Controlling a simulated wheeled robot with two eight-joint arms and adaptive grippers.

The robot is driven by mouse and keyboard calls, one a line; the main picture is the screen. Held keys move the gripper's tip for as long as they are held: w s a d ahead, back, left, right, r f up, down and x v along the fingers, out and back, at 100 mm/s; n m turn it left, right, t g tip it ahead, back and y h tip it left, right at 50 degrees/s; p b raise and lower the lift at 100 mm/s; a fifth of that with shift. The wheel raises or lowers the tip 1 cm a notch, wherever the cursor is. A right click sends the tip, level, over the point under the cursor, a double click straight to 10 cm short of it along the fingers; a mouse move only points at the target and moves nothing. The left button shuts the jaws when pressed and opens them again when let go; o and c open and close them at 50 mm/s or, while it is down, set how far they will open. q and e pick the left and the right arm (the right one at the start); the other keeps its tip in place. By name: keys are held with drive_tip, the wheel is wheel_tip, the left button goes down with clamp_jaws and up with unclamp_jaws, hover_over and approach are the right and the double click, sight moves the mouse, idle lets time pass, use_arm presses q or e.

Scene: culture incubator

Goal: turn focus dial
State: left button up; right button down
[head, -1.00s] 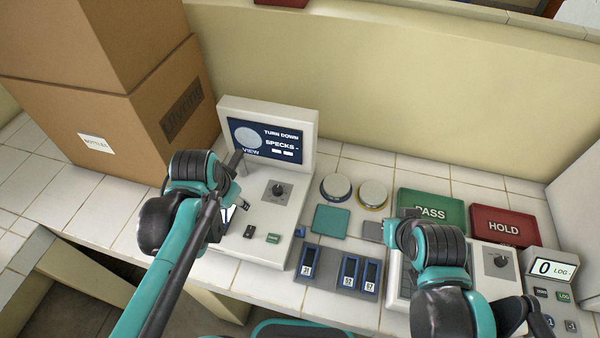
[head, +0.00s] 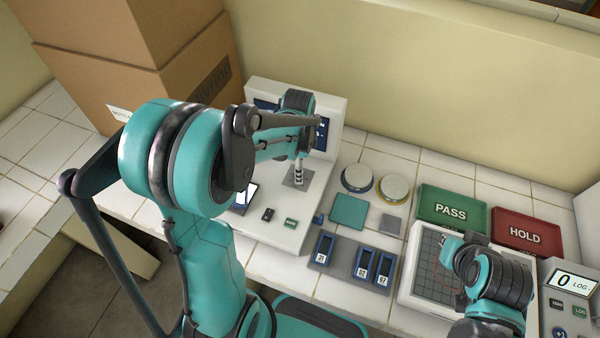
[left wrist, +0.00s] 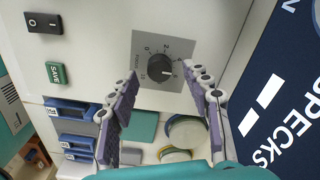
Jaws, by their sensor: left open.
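The focus dial (left wrist: 160,71) is a round black knob on a grey numbered plate (left wrist: 146,52), set in the white viewer's panel. In the head view the plate (head: 290,184) shows, but my arm largely hides the knob. My left gripper (left wrist: 161,74) is open and empty above the panel, its two purple-padded fingers on either side of the knob in the left wrist view. I cannot tell whether they touch it. My right gripper (head: 449,243) hovers over the gridded plate at the right; its fingers are too unclear to read.
The viewer's screen (left wrist: 285,100) stands close beside the left gripper. The panel has a black rocker switch (left wrist: 43,23) and a green SAVE button (left wrist: 55,75). Two round lidded dishes (head: 375,183), blue slide holders (head: 351,258) and PASS (head: 455,206) and HOLD (head: 520,232) trays lie to the right.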

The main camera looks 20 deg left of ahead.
use_arm(q)
drive_tip(key=shift+f, duration=0.95)
clamp_jaws()
